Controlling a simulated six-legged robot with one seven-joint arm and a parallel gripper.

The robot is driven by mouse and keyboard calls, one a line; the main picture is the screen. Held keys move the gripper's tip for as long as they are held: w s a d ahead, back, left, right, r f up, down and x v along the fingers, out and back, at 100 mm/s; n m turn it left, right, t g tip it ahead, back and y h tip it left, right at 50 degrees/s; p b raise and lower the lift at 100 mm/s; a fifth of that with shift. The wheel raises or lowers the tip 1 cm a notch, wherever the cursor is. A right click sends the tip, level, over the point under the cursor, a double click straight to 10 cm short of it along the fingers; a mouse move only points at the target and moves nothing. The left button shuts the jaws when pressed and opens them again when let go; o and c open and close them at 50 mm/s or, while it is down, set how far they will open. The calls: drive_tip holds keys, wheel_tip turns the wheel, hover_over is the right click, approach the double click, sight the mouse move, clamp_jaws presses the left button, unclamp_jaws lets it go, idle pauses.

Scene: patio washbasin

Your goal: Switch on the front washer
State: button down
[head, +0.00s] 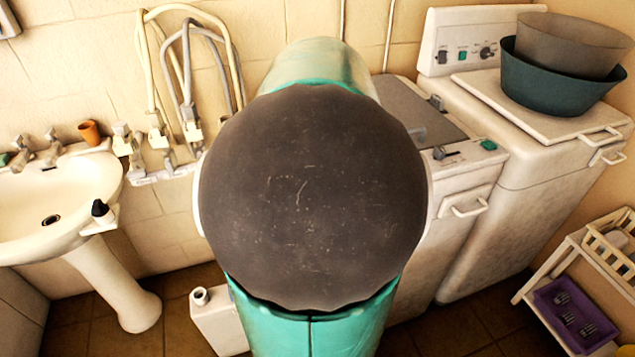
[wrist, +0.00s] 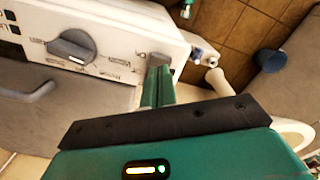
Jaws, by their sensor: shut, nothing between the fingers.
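The front washer (head: 455,190) is white with a grey lid, partly behind my arm in the head view. Its front panel carries a dark dial (head: 439,153) and a green button (head: 489,145); a handle (head: 465,207) is below. The wrist view shows a white control panel (wrist: 115,28) with a grey dial (wrist: 75,48) and printed labels. My gripper (wrist: 158,62) is shut and empty, its dark fingertips at the panel's right end beside a printed label. I cannot tell whether they touch it. My arm hides my gripper in the head view.
A second white washer (head: 548,155) stands at the right with stacked basins (head: 560,85) on top. A washbasin (head: 60,200) is on the left, near hoses and taps. A white shelf (head: 545,285) with a purple tray (head: 575,315) stands at lower right.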

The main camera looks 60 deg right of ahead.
drive_tip(key=shift+f, duration=0.95)
idle(0.8)
drive_tip(key=shift+r, duration=3.5)
drive_tip(key=w+a, duration=0.7)
drive_tip(key=a, duration=0.1)
drive_tip(key=w+a+f+n+t, duration=0.1)
drive_tip(key=a+t, duration=0.1)
drive_tip(key=a, duration=1.2)
drive_tip(key=w+a+n+t, duration=0.2)
drive_tip(key=a+t, duration=0.1)
drive_tip(key=a, duration=1.1)
drive_tip(key=shift+w+f+t, duration=0.2)
drive_tip(key=shift+f+t, duration=0.1)
drive_tip(key=shift+f, duration=0.1)
